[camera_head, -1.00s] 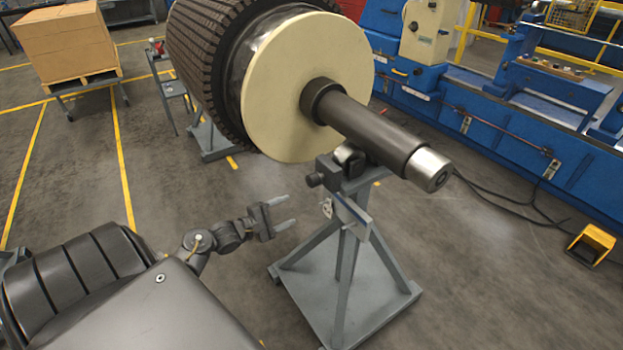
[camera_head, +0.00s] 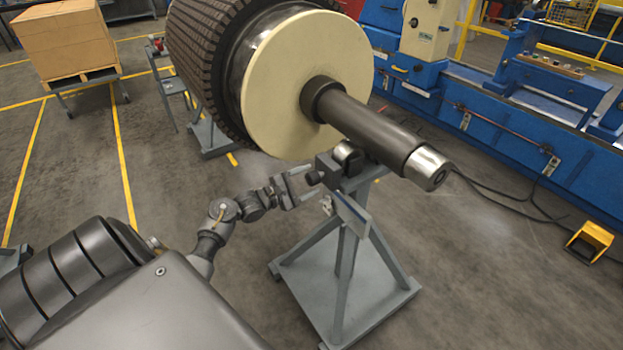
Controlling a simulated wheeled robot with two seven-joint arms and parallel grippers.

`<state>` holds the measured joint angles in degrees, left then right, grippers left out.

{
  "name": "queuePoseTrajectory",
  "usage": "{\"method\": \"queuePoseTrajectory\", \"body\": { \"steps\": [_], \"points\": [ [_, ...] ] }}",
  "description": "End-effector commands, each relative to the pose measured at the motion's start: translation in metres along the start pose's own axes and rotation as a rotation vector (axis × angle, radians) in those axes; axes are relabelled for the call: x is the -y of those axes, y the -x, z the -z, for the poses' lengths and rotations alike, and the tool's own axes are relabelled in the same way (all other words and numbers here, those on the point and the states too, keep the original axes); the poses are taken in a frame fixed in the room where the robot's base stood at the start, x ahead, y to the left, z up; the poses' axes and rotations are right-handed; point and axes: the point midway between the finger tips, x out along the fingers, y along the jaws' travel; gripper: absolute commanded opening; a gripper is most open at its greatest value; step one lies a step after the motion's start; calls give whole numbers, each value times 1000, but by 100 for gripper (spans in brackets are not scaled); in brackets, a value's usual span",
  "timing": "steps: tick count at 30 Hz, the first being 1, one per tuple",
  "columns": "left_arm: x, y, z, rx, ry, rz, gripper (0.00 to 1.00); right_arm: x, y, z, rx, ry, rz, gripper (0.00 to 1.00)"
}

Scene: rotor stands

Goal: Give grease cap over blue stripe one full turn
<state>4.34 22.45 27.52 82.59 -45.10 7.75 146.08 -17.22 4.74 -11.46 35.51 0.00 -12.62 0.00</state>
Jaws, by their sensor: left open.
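A dark round cap (camera_head: 314,178) sticks out to the left from the top of the grey rotor stand (camera_head: 344,265), just under the shaft. The rotor's dark shaft (camera_head: 370,128) rests on the stand's rollers. My right gripper is not in view.
The rotor's cream disc (camera_head: 295,85) hangs close above my left gripper. A blue machine (camera_head: 480,120) stands at the right, with a yellow pedal box (camera_head: 588,241) on the floor. A carton (camera_head: 62,43) stands at the back left. The floor left of the stand is clear.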

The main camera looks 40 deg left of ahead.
Motion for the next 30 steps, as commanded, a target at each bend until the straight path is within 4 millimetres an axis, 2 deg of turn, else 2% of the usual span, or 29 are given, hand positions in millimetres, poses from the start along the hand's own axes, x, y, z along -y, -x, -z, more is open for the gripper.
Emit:
{"method": "queuePoseTrajectory", "body": {
  "steps": [6, 15, 25, 30],
  "points": [
    [0, -17, 0, -1, -1, 0, 63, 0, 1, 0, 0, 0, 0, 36],
    [0, -18, 0, -1, -1, 0, 61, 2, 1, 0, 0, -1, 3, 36],
    [0, -18, 0, -1, -1, 1, 18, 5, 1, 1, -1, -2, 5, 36],
    [0, -18, 0, -1, -8, 1, 18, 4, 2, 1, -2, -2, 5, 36]
  ]
}}
